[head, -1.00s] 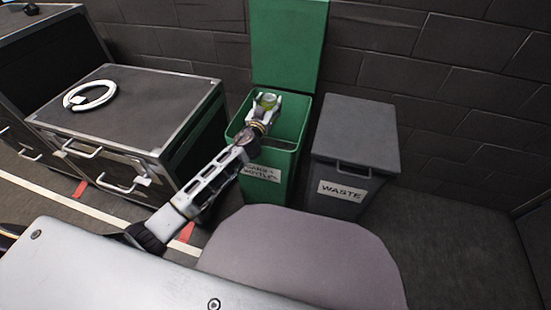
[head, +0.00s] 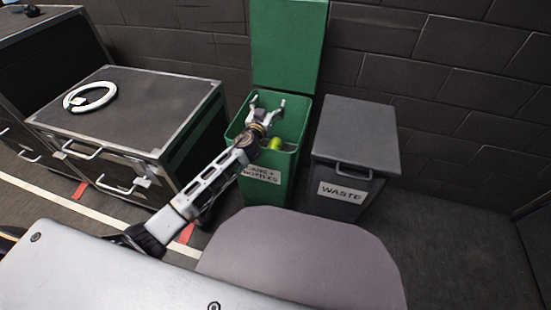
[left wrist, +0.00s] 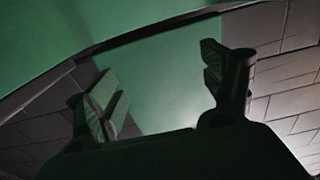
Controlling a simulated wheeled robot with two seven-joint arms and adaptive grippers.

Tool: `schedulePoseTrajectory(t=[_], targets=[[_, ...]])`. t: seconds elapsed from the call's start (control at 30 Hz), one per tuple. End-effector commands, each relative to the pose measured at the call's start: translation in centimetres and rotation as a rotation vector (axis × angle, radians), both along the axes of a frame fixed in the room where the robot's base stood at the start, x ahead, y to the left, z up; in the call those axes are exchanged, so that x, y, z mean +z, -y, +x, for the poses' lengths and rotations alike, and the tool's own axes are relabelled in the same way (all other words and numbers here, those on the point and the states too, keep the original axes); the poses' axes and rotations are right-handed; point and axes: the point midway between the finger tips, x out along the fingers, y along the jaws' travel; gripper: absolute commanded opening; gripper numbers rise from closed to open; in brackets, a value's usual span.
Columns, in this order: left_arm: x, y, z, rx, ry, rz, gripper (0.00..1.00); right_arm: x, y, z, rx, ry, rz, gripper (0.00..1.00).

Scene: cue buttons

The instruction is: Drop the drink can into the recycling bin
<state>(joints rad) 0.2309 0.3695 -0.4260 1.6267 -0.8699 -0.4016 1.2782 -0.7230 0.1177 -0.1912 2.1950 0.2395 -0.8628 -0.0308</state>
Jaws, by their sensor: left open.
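The green recycling bin (head: 258,192), labelled for cans and bottles, stands with its lid (head: 288,45) raised against the wall. My left gripper (head: 267,101) is over the bin's mouth with its fingers spread and empty. The drink can (head: 275,143), yellow-green at the end that shows, is apart from the fingers, within the bin's opening near its front side. My wrist partly covers it, and I cannot tell whether it rests on anything. In the left wrist view the open fingers (left wrist: 165,85) have only green surface and wall behind them; no can shows there.
A grey waste bin (head: 356,135) with its lid shut stands right of the green bin. A black case (head: 150,100) with a white ring (head: 90,95) on top stands to the left. The dark brick wall (head: 450,80) is close behind. Floor at the right is clear.

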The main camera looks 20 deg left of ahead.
Motion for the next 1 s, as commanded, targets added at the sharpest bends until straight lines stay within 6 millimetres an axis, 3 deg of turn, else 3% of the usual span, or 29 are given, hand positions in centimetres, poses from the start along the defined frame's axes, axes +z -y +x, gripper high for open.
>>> schedulePoseTrajectory(t=[0.47, 1.0], targets=[[2.3, 0.0, 0.0, 0.000, 0.002, -0.001, 0.82, 0.0, 0.0, 0.0, 0.000, 0.001, 0.000, 0.40], [8.1, 0.0, 0.0, 0.000, 0.002, -0.001, 0.82, 0.0, 0.0, 0.0, 0.000, 0.001, 0.000, 0.40]])
